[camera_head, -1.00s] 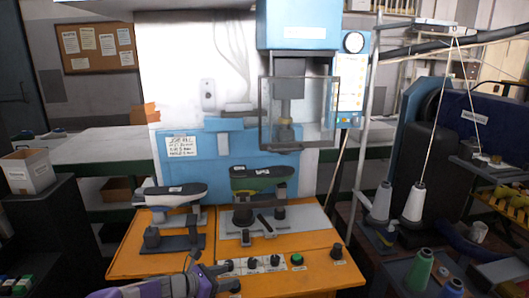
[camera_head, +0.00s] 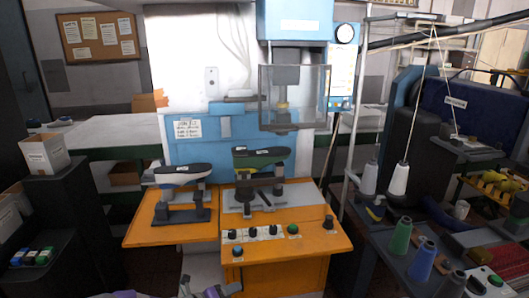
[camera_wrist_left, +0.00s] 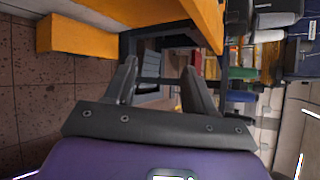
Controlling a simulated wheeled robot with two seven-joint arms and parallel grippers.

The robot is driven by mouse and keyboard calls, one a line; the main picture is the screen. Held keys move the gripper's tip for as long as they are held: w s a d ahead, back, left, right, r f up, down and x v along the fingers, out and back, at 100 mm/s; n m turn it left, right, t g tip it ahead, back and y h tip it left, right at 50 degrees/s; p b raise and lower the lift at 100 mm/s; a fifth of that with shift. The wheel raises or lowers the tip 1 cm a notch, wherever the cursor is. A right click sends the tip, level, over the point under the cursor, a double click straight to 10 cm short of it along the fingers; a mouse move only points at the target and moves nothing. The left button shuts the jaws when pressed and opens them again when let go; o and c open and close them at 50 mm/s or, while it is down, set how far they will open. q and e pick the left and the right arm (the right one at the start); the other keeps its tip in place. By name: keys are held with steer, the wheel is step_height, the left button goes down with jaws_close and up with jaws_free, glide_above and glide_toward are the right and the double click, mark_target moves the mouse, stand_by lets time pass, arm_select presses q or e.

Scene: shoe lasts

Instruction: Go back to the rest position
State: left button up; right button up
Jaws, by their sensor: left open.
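My left gripper (camera_head: 208,290) shows only at the bottom edge of the head view, in front of the orange bench and below its top. In the left wrist view its two dark fingers (camera_wrist_left: 160,72) stand apart with nothing between them. A dark shoe last with a blue and white side (camera_head: 180,173) rests on a stand on the left orange plate (camera_head: 145,232). A dark and green shoe last (camera_head: 262,157) sits on a stand at the right, under the blue press (camera_head: 295,22). My right gripper is not in view.
The orange bench (camera_head: 300,250) has a row of knobs and buttons along its front. At the right are thread cones (camera_head: 399,180) and a dark table with spools (camera_head: 422,260). At the left, a white box (camera_head: 45,153) stands on a dark shelf. In the left wrist view, orange panels (camera_wrist_left: 75,38) are close by.

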arm_select(q)
steer(key=s+f+n+g+y+p, duration=0.1)
steer(key=s+f+n+g+y, duration=0.2)
steer(key=s+f+n, duration=1.2)
steer(key=s+f+n+g, duration=0.2)
steer(key=s+n+g, duration=0.1)
steer(key=s+n, duration=0.5)
steer(key=s+d+f+n+g+y+p, duration=0.1)
steer(key=s+f+n+g, duration=0.1)
steer(key=s+n, duration=0.6)
steer(key=n+g, duration=0.1)
steer(key=n, duration=0.2)
steer(key=shift+d+f+n+y, duration=0.25)
steer(key=shift+d+n+y, duration=0.05)
steer(key=shift+n, duration=0.1)
steer(key=shift+c, duration=0.3)
